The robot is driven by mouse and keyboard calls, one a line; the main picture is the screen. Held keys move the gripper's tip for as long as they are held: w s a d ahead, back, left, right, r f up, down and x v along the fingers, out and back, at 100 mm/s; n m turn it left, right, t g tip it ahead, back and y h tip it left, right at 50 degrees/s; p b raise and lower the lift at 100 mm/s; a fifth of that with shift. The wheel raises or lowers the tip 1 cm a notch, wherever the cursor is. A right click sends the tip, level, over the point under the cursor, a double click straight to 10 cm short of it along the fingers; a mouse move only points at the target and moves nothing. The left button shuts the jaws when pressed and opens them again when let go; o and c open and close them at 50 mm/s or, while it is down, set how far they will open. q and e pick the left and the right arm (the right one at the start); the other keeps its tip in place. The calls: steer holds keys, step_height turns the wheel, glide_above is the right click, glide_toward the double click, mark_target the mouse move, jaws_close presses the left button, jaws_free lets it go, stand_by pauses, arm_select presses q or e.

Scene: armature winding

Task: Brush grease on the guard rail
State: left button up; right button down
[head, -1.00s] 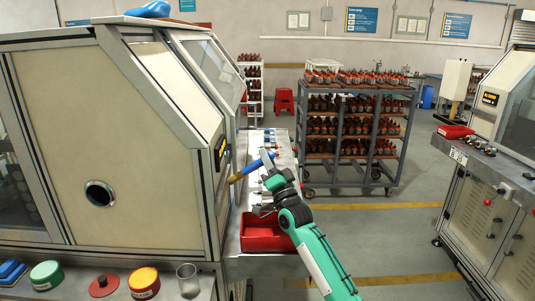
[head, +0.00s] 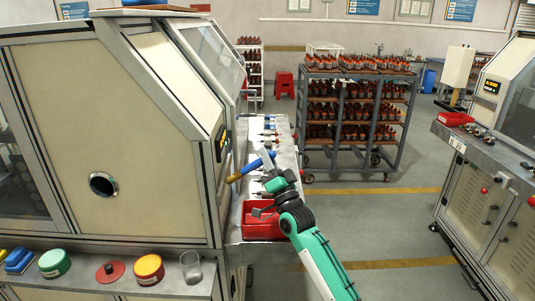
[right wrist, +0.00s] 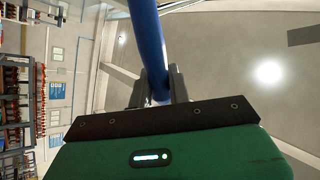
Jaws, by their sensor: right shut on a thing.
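A brush-like tool with a blue handle (head: 262,161) and a yellow-brown end (head: 234,178) is in my right gripper (head: 270,172). The blue handle also shows between the closed jaws in the right wrist view (right wrist: 148,45). The tool is tilted, its yellow-brown end lower and to the left, close to the cream machine's right edge. I cannot tell whether it touches. No part is clearly recognisable as the guard rail. A green tin (head: 54,263), a red lid with a knob (head: 110,271) and an orange tin (head: 149,269) stand on the front ledge. My left gripper is out of view.
The cream machine (head: 110,130) fills the left. A red bin (head: 262,226) sits under my right gripper on a narrow bench (head: 285,150) with several small tools. A glass cup (head: 191,270) stands on the ledge. A loaded rack (head: 353,125) stands behind. The floor at centre right is clear.

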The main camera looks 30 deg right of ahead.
steer(key=s+a+p, duration=0.3)
steer(key=s+a, duration=0.1)
steer(key=s, duration=0.3)
steer(key=shift+s+a, duration=0.3)
steer(key=shift+a, duration=0.05)
stand_by(0.4)
steer(key=s+d, duration=0.3)
steer(key=d, duration=0.2)
steer(key=shift+b, duration=0.3)
steer(key=shift+s+d, duration=0.1)
steer(key=shift+d, duration=0.1)
